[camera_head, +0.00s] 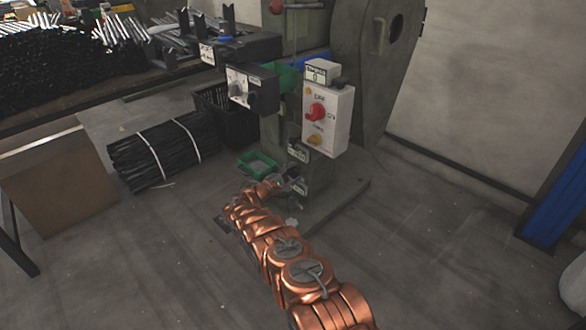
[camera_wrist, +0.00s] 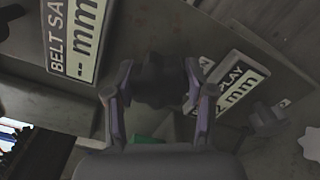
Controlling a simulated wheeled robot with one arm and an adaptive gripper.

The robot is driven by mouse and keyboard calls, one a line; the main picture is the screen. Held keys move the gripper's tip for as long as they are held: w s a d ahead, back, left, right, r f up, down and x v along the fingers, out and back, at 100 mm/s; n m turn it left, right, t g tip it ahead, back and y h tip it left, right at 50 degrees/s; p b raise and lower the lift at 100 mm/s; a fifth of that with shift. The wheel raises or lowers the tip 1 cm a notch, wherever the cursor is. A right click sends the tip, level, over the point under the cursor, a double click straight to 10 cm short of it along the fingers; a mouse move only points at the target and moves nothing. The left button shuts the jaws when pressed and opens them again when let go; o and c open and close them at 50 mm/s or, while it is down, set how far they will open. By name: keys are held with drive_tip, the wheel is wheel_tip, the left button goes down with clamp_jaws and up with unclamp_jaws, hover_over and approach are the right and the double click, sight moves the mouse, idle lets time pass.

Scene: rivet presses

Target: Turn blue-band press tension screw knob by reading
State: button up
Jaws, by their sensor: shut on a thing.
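My gripper (camera_wrist: 160,98) is shut on a dark lobed knob (camera_wrist: 160,78), with one finger on each side of it. A label reading "BELT SA... -- mm" (camera_wrist: 72,38) is left of the knob, its number blank dashes. A label ending "...PLAY" with "2 mm" (camera_wrist: 233,88) is at the right, partly hidden by a finger. In the head view my gripper (camera_head: 296,186) is at the low front of the grey-green press (camera_head: 362,70), below a small label plate (camera_head: 298,152). The held knob is too small to make out there. I cannot tell a blue band on this press.
Another dark knob (camera_wrist: 264,120) and a pale star-shaped one (camera_wrist: 311,144) are right of my gripper. A white control box (camera_head: 327,120) with a red button is above my arm. A green tray (camera_head: 257,163) and tied black rods (camera_head: 165,152) lie left.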

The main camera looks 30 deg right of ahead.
drive_tip(key=m, duration=0.2)
drive_tip(key=shift+m+p, duration=0.4)
drive_tip(key=shift+f+m+b, duration=0.1)
drive_tip(key=shift+m+b, duration=0.2)
drive_tip(key=shift+m, duration=1.7)
drive_tip(key=o, duration=1.2)
drive_tip(key=shift+c, duration=0.2)
drive_tip(key=v, duration=1.2)
